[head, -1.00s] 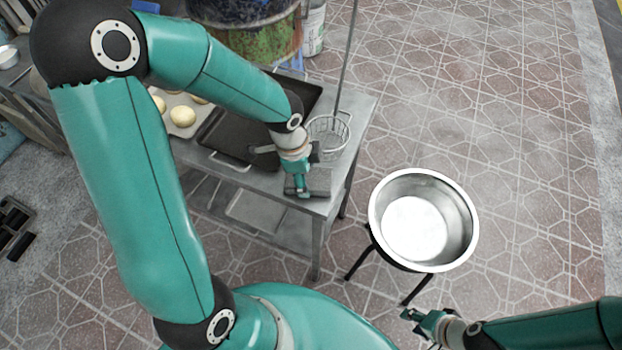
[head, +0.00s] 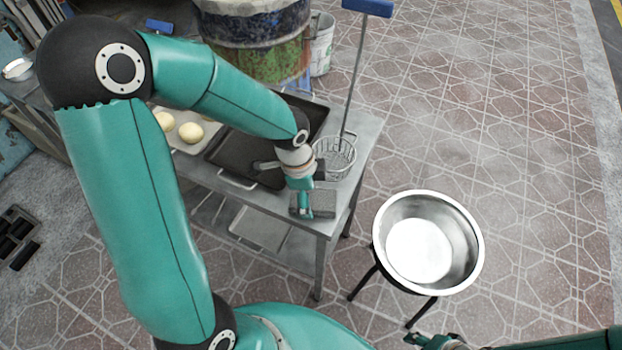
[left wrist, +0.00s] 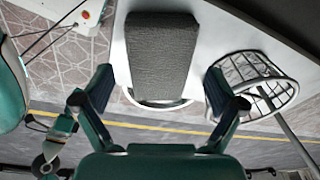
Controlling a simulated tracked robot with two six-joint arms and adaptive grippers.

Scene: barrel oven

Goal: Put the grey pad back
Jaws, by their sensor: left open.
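The grey pad (head: 322,204) lies at the near right end of the metal table, partly hidden by my left gripper (head: 304,211). In the left wrist view the pad (left wrist: 162,55) is a dark grey textured block with a pale curved rim or loop at its lower end. My left gripper (left wrist: 160,82) is open, with one finger on each side of the pad's lower end and a gap on both sides. My right gripper (head: 432,341) shows only partly at the bottom edge; its jaw opening is unclear.
A wire basket (head: 336,158) stands close beside the pad, and a dark tray (head: 240,158) lies behind. Dough balls (head: 191,132) sit on a lighter tray. A steel bowl (head: 462,245) on a black stand is right of the table.

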